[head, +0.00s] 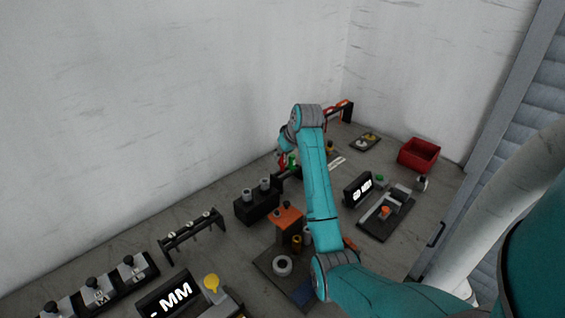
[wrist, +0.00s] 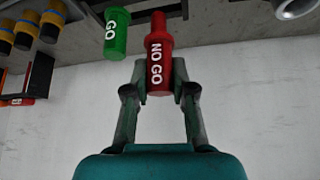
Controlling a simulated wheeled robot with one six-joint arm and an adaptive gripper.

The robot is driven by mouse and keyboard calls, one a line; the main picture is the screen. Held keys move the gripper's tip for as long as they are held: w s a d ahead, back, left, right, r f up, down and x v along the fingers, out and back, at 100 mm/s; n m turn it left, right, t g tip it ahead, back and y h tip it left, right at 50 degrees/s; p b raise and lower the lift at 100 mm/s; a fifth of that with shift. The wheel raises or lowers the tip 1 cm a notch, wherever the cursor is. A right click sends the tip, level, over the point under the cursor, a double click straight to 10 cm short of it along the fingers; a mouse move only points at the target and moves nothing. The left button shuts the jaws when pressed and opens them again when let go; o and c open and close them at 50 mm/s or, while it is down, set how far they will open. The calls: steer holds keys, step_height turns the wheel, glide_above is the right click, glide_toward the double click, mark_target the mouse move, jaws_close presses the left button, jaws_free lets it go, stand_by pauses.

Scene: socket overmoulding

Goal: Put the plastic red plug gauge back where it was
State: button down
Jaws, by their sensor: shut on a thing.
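The red plug gauge (wrist: 158,58), marked NO GO, is between the two fingers of my gripper (wrist: 159,85) in the wrist view. My gripper is shut on its body, and a narrower red end sticks out beyond the collar. In the head view the red gauge (head: 282,161) shows as a small red patch below my wrist, near the back wall. A green plug gauge (wrist: 117,33), marked GO, is close beside it, apart from my fingers. The green gauge also shows in the head view (head: 293,160). I cannot tell whether the red gauge touches a holder.
Several black and orange pieces (wrist: 50,20) stand in a row beside the green gauge. A dark block with grey cylinders (head: 257,205), an orange-topped fixture (head: 287,217) and a display (head: 358,189) stand on the bench. A red bin (head: 419,154) is at the right.

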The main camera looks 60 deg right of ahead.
mark_target(284, 159)
steer(key=shift+f, duration=1.7)
steer(key=shift+f, duration=0.55)
steer(key=c, duration=1.2)
jaws_free()
steer(key=shift+c, duration=0.2)
steer(key=shift+r, duration=0.1)
steer(key=shift+r, duration=0.3)
steer(key=v, duration=1.2)
steer(key=shift+r, duration=0.2)
